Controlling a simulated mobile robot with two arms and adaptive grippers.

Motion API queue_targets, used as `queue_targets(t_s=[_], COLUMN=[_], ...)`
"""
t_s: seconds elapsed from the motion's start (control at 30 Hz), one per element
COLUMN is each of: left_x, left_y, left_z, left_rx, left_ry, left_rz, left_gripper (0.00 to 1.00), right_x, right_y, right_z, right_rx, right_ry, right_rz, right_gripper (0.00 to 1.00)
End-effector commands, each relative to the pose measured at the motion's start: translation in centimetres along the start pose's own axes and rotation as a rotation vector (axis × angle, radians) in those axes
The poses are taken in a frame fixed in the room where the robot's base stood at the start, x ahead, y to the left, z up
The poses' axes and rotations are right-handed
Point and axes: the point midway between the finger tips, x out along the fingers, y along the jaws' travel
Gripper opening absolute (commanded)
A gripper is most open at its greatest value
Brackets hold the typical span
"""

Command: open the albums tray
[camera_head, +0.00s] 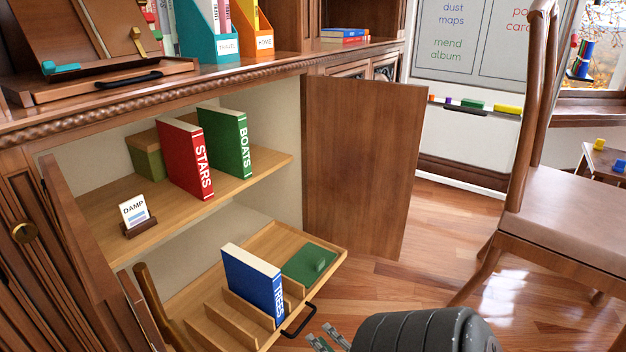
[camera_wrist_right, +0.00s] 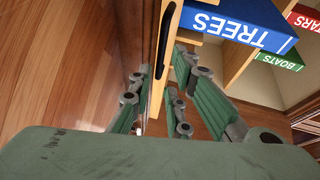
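The albums tray (camera_head: 214,311) is the low wooden pull-out in the open cabinet and stands out past the cabinet front. It has slots, a blue TREES album (camera_head: 253,284) upright in one, and a green piece (camera_head: 310,263) lying at its right. Its black handle (camera_head: 299,320) is on the front board and also shows in the wrist view (camera_wrist_right: 166,42). My right gripper (camera_head: 324,341) is just in front of the handle. In the wrist view its green fingers (camera_wrist_right: 158,88) are apart, with the tray's front edge between them in the picture; contact cannot be told. My left gripper is not in view.
A red STARS album (camera_head: 188,160) and a green BOATS album (camera_head: 224,142) stand on the shelf above, with a DAMP card (camera_head: 134,212). The open cabinet door (camera_head: 364,165) is at the right. A chair (camera_head: 560,215) stands farther right; floor between is clear.

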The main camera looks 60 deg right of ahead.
Motion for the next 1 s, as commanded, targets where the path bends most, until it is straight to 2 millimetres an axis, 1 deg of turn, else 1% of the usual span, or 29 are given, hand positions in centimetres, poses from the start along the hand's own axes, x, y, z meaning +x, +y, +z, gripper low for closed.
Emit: queue_targets(t_s=[0.03, 0.1, 0.2, 0.3, 0.43, 1.0], left_x=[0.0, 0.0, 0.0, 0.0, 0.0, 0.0], left_y=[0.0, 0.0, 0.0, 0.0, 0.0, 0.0], left_z=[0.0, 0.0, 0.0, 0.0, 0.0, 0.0], left_rx=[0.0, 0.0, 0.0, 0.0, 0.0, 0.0], left_ry=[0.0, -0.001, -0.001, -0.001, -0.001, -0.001], left_rz=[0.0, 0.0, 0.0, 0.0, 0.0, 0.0], left_gripper=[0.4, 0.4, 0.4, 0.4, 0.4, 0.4], right_x=[-1.2, -2.4, -3.7, -4.5, -4.8, -4.8], right_y=[0.1, 0.1, 0.1, 0.0, 0.0, 0.0], right_z=[0.0, 0.0, 0.0, 0.0, 0.0, 0.0], right_rx=[0.0, 0.0, 0.001, 0.001, 0.001, 0.0], right_ry=[0.0, 0.0, 0.0, 0.0, 0.0, 0.0], right_rz=[0.003, 0.003, 0.001, 0.001, 0.0, 0.0], right_gripper=[0.17, 0.17, 0.17, 0.17, 0.17, 0.17])
